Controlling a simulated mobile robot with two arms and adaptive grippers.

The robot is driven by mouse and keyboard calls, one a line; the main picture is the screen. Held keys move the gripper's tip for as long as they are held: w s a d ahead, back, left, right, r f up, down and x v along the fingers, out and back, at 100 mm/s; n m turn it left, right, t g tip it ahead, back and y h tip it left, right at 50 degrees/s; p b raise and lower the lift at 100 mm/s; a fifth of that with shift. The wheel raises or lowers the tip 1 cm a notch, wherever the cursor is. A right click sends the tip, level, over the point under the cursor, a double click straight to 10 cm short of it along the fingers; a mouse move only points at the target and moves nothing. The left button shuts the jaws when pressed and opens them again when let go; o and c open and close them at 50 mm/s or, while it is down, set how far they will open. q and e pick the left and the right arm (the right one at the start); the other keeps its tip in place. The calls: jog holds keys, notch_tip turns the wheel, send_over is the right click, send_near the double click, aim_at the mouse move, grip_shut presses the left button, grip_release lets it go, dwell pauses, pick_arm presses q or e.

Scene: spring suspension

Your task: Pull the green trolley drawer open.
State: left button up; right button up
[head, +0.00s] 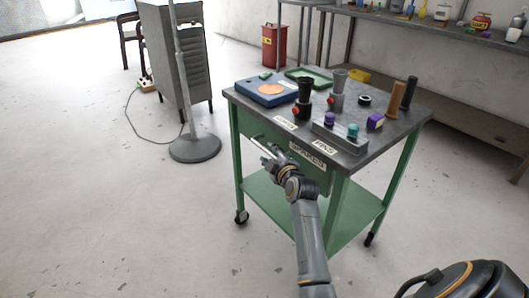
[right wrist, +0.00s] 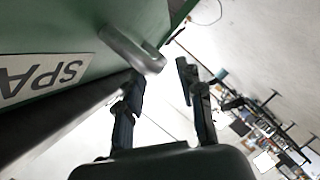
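The green trolley (head: 338,210) stands in the middle of the head view, with a grey top. Its green drawer front (head: 315,172) carries a white label that seems to read SPARES; part of the label shows in the right wrist view (right wrist: 45,82). The drawer looks shut, though my arm hides part of it. My right gripper (head: 264,150) is at the drawer front, left of the label. In the right wrist view its two fingers (right wrist: 160,72) are apart, with the grey drawer handle (right wrist: 130,47) just ahead, near the left finger. Contact cannot be told. My left gripper is out of view.
The trolley top holds a blue tray (head: 262,96), a green tray (head: 312,76), dark cylinders and a grey block with coloured knobs (head: 340,135). A grey stand base (head: 195,148) is left of the trolley. A workbench (head: 440,30) lines the back.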

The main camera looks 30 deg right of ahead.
aim_at(267, 152)
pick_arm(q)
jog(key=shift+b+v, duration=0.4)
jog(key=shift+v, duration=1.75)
pick_arm(e)
jog(key=shift+x, duration=2.5)
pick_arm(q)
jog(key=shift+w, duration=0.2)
pick_arm(e)
grip_shut()
